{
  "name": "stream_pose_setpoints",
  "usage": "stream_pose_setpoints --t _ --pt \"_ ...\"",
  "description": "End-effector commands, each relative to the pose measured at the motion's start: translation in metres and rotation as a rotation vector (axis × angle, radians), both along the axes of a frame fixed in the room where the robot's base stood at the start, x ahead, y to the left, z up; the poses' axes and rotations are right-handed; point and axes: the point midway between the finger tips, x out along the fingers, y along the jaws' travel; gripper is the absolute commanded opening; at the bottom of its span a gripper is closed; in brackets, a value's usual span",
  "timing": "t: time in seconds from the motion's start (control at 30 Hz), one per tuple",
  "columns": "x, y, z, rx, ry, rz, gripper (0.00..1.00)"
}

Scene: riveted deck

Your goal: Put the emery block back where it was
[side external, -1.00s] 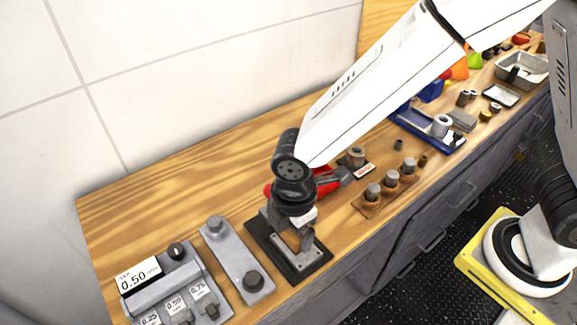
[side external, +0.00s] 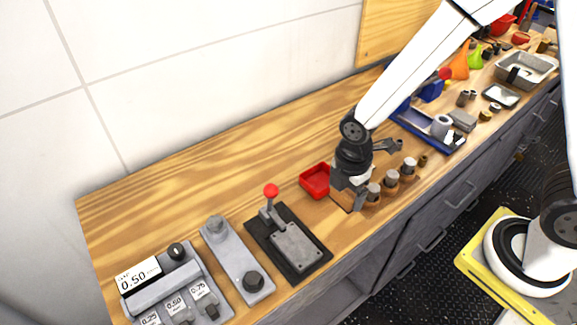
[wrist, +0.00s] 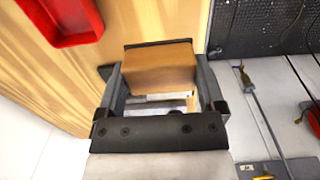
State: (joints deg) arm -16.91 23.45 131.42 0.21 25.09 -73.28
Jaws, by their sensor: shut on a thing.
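My gripper (side external: 348,188) is shut on a tan-brown block with a dark face, which I take to be the emery block (side external: 342,199). In the wrist view the block (wrist: 160,70) sits between the two fingers of my gripper (wrist: 160,82), its dark strip along the far edge. In the side view my gripper points down low over the wooden bench, just right of a red tray and against the view of a wooden holder with grey cylinders. I cannot tell whether the block touches the bench.
The red tray (side external: 315,181) stands close left of my gripper. The wooden holder (side external: 378,199) with several cylinders is close on the right. A lever fixture (side external: 290,245) with a red knob is nearer left. Bare bench lies behind; the front edge is near.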

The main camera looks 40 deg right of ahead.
Motion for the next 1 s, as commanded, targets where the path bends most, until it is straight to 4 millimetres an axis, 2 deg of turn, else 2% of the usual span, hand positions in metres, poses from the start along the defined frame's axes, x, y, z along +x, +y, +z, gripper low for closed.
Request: stream_pose_setpoints --t 0.27,0.63,1.0 --pt "0.000 0.000 -0.007 -0.001 0.002 0.000 0.33" --pt "0.000 0.000 -0.040 -0.001 0.002 0.000 0.33" --pt "0.000 0.000 -0.047 0.000 0.000 0.000 0.33"
